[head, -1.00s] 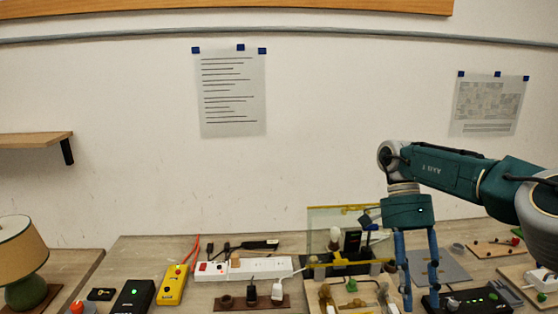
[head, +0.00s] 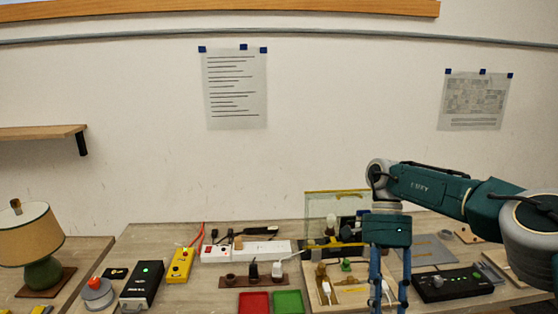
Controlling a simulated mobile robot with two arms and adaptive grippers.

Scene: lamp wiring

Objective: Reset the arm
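My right gripper (head: 389,299) comes in from the right of the head view and points straight down. Its two blue fingers are spread apart over the right side of a light wooden board (head: 345,296) with small fittings on it. My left arm and gripper are not in view.
A glass-like panel (head: 322,205) stands behind the board. A black control box (head: 452,285) lies right of the gripper. A white power strip (head: 262,250), yellow box (head: 180,265), black box (head: 142,284), red tray (head: 254,303) and green tray (head: 288,302) lie left. A lamp (head: 30,235) stands far left.

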